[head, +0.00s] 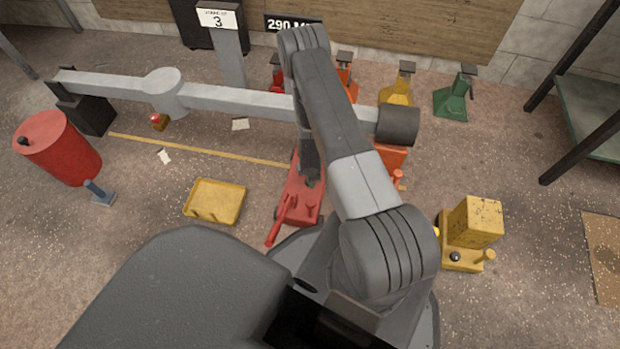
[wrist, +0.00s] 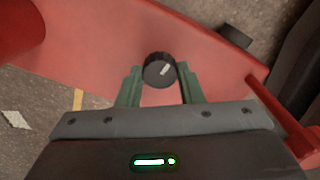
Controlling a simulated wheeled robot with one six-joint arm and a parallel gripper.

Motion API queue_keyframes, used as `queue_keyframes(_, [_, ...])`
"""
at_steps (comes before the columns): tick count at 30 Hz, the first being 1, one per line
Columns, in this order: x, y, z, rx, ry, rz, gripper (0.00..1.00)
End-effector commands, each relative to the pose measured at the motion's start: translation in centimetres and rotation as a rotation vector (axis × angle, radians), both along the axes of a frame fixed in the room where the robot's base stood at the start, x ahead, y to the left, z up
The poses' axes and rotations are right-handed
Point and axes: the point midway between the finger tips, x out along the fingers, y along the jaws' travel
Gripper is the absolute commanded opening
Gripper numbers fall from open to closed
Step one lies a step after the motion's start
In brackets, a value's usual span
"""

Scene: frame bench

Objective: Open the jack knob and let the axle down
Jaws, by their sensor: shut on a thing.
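The red floor jack (head: 299,200) stands on the floor in the middle of the head view, partly behind my arm. In the wrist view its red body (wrist: 110,35) fills the upper part. The jack knob (wrist: 158,72) is round and black with a white mark pointing up and right. My gripper (wrist: 157,78) is shut on the knob, one green finger on each side. In the head view the knob is hidden by my gripper. The pale grey axle (head: 235,100) runs left to right above the floor, with a dark drum (head: 398,125) at its right end.
A black stand (head: 88,115) is at the axle's left end, near a red tank (head: 62,148). A yellow tray (head: 215,201) lies left of the jack. A yellow machine (head: 474,225) stands to the right. Yellow (head: 398,88) and green (head: 454,98) stands line the back.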

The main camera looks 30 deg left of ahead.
Motion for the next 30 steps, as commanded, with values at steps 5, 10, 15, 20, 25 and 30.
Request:
queue_keyframes(5, [-0.04,0.06,0.02,0.002,0.001,0.02,0.11])
queue_keyframes(10, [-0.05,0.07,0.03,0.002,0.001,0.023,0.11])
queue_keyframes(15, [-0.05,0.07,0.03,0.002,0.001,0.022,0.11])
queue_keyframes(20, [-0.04,0.06,0.03,0.002,0.001,0.022,0.55])
queue_keyframes(25, [-0.02,0.03,0.01,0.001,0.001,0.021,0.55])
queue_keyframes(30, [0.0,0.03,0.51,0.001,0.0,0.02,0.55])
